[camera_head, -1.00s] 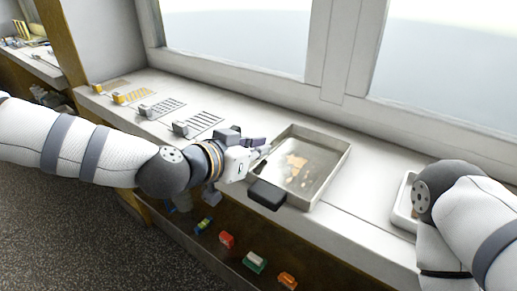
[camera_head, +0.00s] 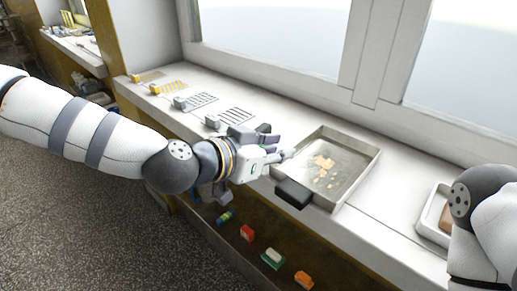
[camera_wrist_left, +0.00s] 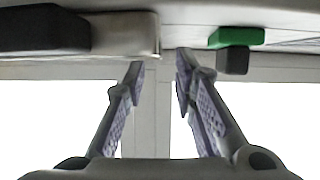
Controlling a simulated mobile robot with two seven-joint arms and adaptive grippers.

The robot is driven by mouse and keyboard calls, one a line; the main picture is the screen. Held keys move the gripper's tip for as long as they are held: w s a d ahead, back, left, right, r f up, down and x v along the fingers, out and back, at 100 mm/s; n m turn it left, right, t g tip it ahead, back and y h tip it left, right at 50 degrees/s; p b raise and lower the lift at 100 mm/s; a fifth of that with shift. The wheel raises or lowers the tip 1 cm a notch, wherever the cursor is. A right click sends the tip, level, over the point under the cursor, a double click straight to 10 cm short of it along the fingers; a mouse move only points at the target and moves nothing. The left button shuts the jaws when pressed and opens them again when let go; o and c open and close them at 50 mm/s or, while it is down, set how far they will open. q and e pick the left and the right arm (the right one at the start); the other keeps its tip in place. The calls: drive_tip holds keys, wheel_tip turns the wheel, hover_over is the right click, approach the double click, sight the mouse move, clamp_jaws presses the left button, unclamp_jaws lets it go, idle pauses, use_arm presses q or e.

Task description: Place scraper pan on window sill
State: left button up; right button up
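The scraper pan (camera_head: 364,170) is a shallow, square metal tray with a black block handle (camera_head: 294,193) at its front left. It lies flat on the white window sill (camera_head: 395,215), with orange-brown scraps inside. My left gripper (camera_head: 281,149) is at the pan's left edge, close to its rim; whether it touches I cannot tell. In the left wrist view the fingers (camera_wrist_left: 158,72) are apart with nothing between them, and what seems to be the pan's edge (camera_wrist_left: 125,35) and black handle (camera_wrist_left: 40,30) show at upper left. My right arm shows at the right; its gripper is out of view.
Several small slotted racks (camera_head: 236,118) line the sill left of the pan. A white tray (camera_head: 428,218) with something brown stands at the right, partly behind my right arm. Coloured blocks (camera_head: 273,258) lie on a lower shelf. The window frame (camera_head: 375,60) rises behind the sill.

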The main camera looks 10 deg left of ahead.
use_arm(q)
drive_tip(key=r+p+v, duration=0.1)
drive_tip(key=v, duration=0.7)
drive_tip(key=s+a+f+n+g+y, duration=0.1)
drive_tip(key=s+f+n+g+y, duration=0.15)
drive_tip(key=s+f, duration=0.75)
drive_tip(key=s+a+f+n+g+y, duration=0.15)
drive_tip(key=s+f+g, duration=0.3)
drive_tip(key=f, duration=0.85)
drive_tip(key=s+a+f+n+g+y, duration=0.1)
drive_tip(key=s+a+f+g, duration=0.1)
drive_tip(key=s, duration=0.5)
drive_tip(key=s+a+f+n+g+y, duration=0.1)
drive_tip(key=s+a+f+g, duration=0.1)
drive_tip(key=s+a+f, duration=0.2)
drive_tip(key=s+a+f+n+g+y, duration=0.1)
drive_tip(key=s+a+f+y, duration=0.1)
drive_tip(key=s+a, duration=0.5)
drive_tip(key=s+f, duration=0.1)
drive_tip(key=s, duration=0.2)
drive_tip(key=shift+s+f+n+g, duration=0.2)
drive_tip(key=shift+s+n+g, duration=0.2)
use_arm(e)
drive_tip(key=shift+w+r+t, duration=0.5)
drive_tip(key=shift+w+r, duration=0.55)
drive_tip(key=shift+w, duration=0.05)
